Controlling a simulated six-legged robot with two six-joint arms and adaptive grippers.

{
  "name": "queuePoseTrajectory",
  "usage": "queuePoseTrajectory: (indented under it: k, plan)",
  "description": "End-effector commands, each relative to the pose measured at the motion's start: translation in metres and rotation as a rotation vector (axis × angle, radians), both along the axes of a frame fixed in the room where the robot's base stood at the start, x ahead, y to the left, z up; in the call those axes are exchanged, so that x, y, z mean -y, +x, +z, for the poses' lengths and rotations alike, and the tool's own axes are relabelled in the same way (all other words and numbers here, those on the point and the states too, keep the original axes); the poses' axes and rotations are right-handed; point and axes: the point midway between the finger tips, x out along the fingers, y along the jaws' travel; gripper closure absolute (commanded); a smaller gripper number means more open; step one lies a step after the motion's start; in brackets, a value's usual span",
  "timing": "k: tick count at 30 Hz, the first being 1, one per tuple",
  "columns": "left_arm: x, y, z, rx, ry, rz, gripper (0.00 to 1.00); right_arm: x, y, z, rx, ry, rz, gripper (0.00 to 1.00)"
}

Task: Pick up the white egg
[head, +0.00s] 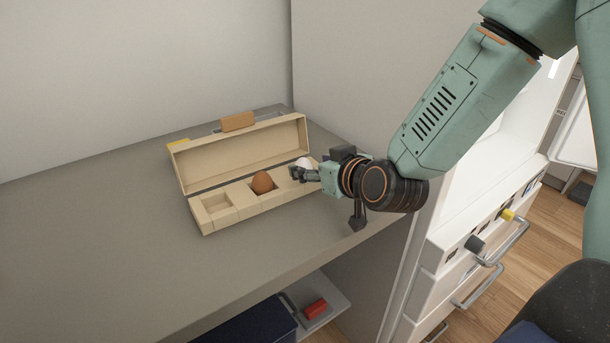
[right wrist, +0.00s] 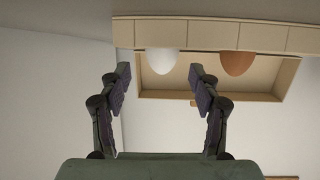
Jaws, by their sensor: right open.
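The white egg (head: 305,162) sits in the right compartment of an open beige egg box (head: 219,230) on the grey counter. In the head view my right gripper (head: 300,174) is at that end of the box and partly hides the egg. In the right wrist view the white egg (right wrist: 162,61) shows ahead, between the fingers of the open right gripper (right wrist: 160,72) and beyond their tips. The fingers look apart from it. A brown egg (head: 262,183) sits in the middle compartment, and shows to the right of the white egg in the right wrist view (right wrist: 238,63). My left gripper is not in view.
The box lid stands open at the back, with a wooden block (head: 237,122) behind it. The left compartment is empty. A wall panel (head: 370,70) rises behind my right arm. The counter (head: 110,240) is clear left and in front. Drawers with handles (head: 488,258) stand at right.

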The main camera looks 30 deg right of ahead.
Motion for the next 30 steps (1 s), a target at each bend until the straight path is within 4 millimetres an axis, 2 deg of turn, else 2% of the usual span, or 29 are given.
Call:
queuePoseTrajectory:
  k: [1,6,14,27,30]
  plan:
    - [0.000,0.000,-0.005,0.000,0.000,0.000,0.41,-0.001,0.006,-0.006,0.000,-0.006,0.003,0.37]
    - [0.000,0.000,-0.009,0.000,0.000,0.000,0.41,-0.002,0.021,-0.010,0.000,-0.002,0.002,0.37]
    - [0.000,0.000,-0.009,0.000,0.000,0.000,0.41,-0.002,0.023,-0.009,0.000,0.000,0.001,0.37]
    - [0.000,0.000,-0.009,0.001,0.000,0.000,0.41,-0.002,0.023,-0.009,0.000,0.000,0.000,0.74]
    - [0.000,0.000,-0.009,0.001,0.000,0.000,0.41,-0.002,0.023,-0.009,0.001,0.000,0.000,0.75]
